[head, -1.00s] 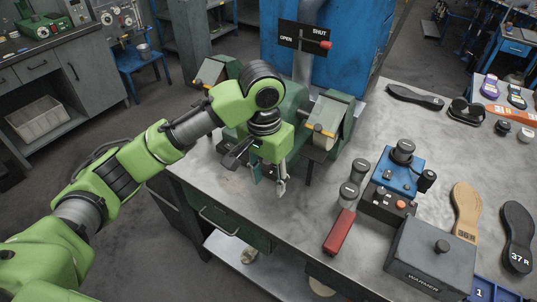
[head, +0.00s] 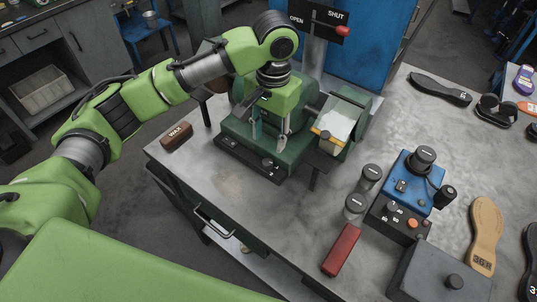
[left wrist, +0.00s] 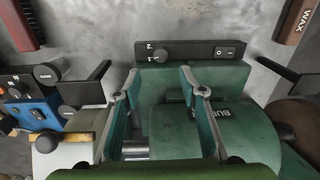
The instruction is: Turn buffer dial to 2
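The green buffer (head: 300,150) stands on the grey bench. Its black front panel (head: 250,160) also shows in the left wrist view (left wrist: 190,53), with a dial (left wrist: 162,53) beside the marks 2 and 1 and a rocker switch (left wrist: 225,51). I cannot tell surely which mark the dial points to. My left gripper (head: 270,133) hangs above the buffer, behind the panel, pointing down. In the left wrist view its two fingers (left wrist: 157,85) are spread apart with nothing between them, and the dial lies beyond their tips. My right gripper is not in view.
A wax block (head: 176,136) lies left of the buffer. A buffing wheel guard (head: 345,120) with a yellow-edged flap is at its right. Jars (head: 370,178), a blue device (head: 410,180) and a red block (head: 341,250) stand further right. The bench front is clear.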

